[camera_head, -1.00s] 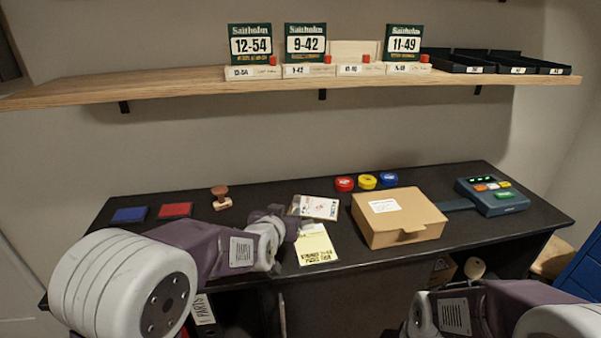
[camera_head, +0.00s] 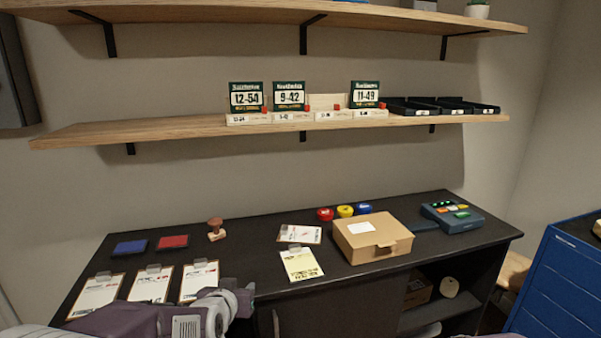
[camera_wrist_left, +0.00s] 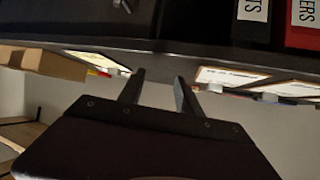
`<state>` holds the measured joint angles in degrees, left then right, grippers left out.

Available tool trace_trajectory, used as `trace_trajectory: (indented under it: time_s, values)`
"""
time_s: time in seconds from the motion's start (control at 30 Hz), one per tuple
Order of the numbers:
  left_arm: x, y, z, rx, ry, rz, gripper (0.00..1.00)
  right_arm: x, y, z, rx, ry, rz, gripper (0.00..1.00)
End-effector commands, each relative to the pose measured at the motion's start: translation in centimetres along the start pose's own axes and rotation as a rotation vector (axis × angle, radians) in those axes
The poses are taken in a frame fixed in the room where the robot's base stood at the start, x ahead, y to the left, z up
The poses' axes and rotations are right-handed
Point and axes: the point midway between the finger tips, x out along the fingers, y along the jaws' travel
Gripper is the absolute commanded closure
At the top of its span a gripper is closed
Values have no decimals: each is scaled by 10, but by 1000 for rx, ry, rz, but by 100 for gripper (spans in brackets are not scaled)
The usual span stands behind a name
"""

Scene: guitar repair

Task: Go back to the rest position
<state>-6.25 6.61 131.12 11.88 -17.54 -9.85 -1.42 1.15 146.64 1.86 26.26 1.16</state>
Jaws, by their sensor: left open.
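My left gripper (camera_head: 243,298) is at the front edge of the dark workbench (camera_head: 240,262), to the right of three clipboards. In the left wrist view its two fingers (camera_wrist_left: 157,92) stand apart with nothing between them. In the head view its fingertips are small and seen from behind. My right gripper is not in view; only a sliver of what may be its arm shows at the bottom edge.
Clipboards (camera_head: 151,284), a yellow sheet (camera_head: 301,264), a cardboard box (camera_head: 372,242), ink pads (camera_head: 173,242), a stamp (camera_head: 216,231) and a keypad device (camera_head: 452,217) lie on the bench. A shelf (camera_head: 190,126) hangs above. A blue cabinet (camera_head: 560,285) stands right.

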Motion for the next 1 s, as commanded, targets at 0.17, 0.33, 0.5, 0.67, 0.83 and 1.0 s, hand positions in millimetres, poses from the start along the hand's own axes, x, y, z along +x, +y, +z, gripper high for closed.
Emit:
trace_trajectory:
  time_s: [0.17,0.33,0.5,0.67,0.83,1.0]
  values:
    - [-18,-12,62,-12,-197,-1,59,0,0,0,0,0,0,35]
    - [-47,-17,130,-28,-429,3,59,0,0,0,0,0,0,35]
    - [-90,-17,199,-43,-689,5,59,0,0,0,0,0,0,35]
    - [-142,-16,248,-77,-955,-15,59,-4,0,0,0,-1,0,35]
    - [-174,-16,184,-73,-938,-12,59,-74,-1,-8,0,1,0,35]
    - [-202,-17,136,-73,-937,-12,59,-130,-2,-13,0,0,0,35]
